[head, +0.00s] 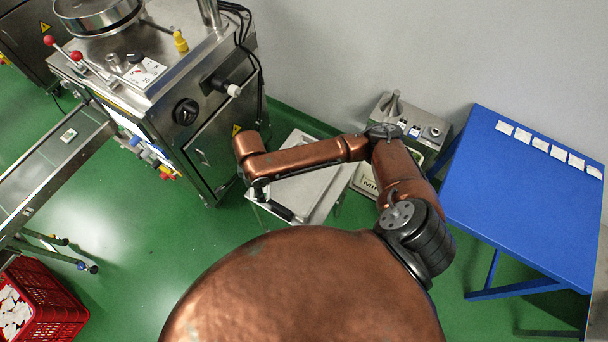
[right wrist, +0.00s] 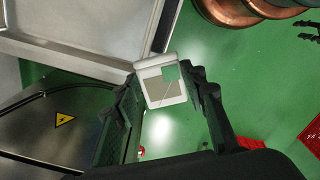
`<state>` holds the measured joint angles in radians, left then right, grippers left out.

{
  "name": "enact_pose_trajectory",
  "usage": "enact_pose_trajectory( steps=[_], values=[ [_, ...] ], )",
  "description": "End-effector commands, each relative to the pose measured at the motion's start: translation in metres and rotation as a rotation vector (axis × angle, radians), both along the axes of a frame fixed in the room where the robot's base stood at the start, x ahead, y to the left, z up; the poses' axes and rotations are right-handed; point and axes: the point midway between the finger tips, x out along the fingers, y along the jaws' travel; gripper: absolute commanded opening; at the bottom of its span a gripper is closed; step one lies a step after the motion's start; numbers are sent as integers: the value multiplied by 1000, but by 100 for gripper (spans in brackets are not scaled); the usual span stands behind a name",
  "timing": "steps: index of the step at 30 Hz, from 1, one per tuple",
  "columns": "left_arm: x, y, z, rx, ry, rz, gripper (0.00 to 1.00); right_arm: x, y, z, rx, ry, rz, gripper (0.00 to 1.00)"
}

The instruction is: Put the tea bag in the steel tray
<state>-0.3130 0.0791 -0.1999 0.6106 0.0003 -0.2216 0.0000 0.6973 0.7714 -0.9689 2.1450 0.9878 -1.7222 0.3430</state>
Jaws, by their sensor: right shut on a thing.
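My right gripper (right wrist: 165,100) is shut on a white tea bag (right wrist: 153,90), which has a green tag and a string and sits between the two fingers over the green floor. In the head view this dark gripper (head: 278,208) shows under the end of my right arm, by the near-left edge of the steel tray (head: 318,190); the tea bag cannot be made out there. The right wrist view shows the tray's rim (right wrist: 95,57) at the upper left, beside the bag.
A steel machine (head: 205,150) stands just left of the tray. A blue table (head: 510,200) with several white packets is at the right. A small device (head: 410,125) stands by the wall. A red crate (head: 50,305) and a conveyor (head: 50,165) are at the left.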

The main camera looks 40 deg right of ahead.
Motion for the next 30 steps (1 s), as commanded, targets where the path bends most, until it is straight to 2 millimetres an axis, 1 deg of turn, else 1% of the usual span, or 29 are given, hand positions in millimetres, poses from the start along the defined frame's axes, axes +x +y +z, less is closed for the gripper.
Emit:
enact_pose_trajectory(
  steps=[1,4,6,8,11,13,20,21,24,27,30],
  values=[
    [3,0,4,1,-4,-1,40,4,5,6,1,-1,60,33],
    [12,0,7,-1,-15,-2,40,10,11,9,0,2,156,33],
    [19,-1,8,-1,-25,-5,40,11,12,10,-2,3,195,33],
    [26,-1,8,-2,-33,-6,40,11,8,7,-2,5,211,33],
    [31,-1,7,-2,-40,-7,40,8,-9,-1,-3,7,216,33],
    [31,-1,6,-2,-40,-7,40,6,-26,-9,-6,7,213,33],
    [22,0,2,-1,-29,-6,40,-4,-79,-33,-5,6,214,33],
    [20,0,0,-1,-25,-6,40,-5,-83,-41,-3,7,215,33],
    [16,0,-3,0,-19,-4,40,-6,-96,-57,-3,6,215,33],
    [14,0,-4,0,-16,-4,40,-8,-104,-66,-2,5,216,33],
    [14,0,-5,0,-16,-4,40,-8,-107,-70,-1,4,216,33]
  ],
)
